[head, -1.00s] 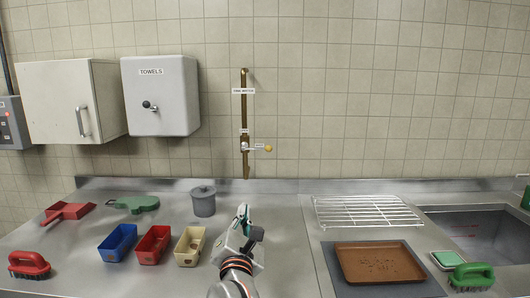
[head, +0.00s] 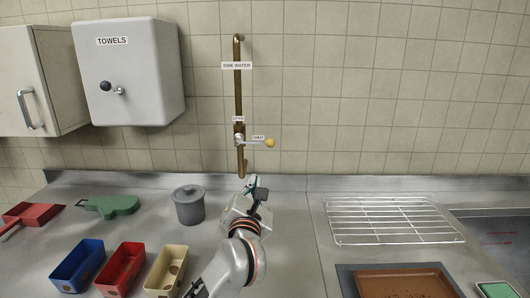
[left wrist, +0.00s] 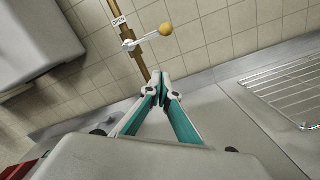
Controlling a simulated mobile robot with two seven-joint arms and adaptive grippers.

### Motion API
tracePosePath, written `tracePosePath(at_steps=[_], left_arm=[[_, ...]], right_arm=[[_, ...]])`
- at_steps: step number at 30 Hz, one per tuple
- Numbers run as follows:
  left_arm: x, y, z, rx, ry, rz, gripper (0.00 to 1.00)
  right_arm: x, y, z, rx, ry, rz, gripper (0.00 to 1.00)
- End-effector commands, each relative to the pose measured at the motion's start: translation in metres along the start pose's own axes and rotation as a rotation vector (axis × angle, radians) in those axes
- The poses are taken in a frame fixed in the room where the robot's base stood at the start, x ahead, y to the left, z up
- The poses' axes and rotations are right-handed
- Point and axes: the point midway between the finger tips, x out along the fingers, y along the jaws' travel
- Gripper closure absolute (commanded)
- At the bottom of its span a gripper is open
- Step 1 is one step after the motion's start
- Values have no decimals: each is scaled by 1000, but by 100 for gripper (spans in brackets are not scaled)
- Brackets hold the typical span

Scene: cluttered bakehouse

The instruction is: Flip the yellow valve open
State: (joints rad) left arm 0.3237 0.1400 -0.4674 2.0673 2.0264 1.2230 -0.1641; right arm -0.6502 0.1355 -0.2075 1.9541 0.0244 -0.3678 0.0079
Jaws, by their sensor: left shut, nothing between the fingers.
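The yellow valve's ball knob (head: 270,143) sits at the end of a thin lever that points right from a brass pipe (head: 238,80) on the wall. The lever lies level, by the label SHUT (head: 259,137); the label OPEN (head: 238,119) is above the pivot on the pipe. In the left wrist view the knob (left wrist: 166,29) and lever stand beyond the fingertips. My left gripper (head: 254,184) is below the knob and slightly left of it, apart from it. Its fingers (left wrist: 160,82) are together and empty. My right gripper is not in view.
A towel dispenser (head: 127,75) and cabinet (head: 32,80) hang left of the pipe. On the steel counter are a grey lidded pot (head: 188,207), blue, red and cream bins (head: 167,272), a wire rack (head: 390,222) and a brown tray (head: 405,285). The wall right of the knob is clear.

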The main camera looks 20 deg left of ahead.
Motion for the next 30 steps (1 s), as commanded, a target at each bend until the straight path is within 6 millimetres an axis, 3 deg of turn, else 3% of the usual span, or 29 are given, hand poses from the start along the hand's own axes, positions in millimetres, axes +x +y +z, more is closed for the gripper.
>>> tracePosePath(at_steps=[7,11,25,30], left_arm=[[2,0,0,0,0,0,100],[13,0,0,1,1,1,100],[101,1,0,2,2,2,100],[107,1,26,-1,-2,1,100]], right_arm=[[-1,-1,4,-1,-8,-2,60],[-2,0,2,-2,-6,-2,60],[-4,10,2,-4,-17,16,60],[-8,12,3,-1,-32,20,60]])
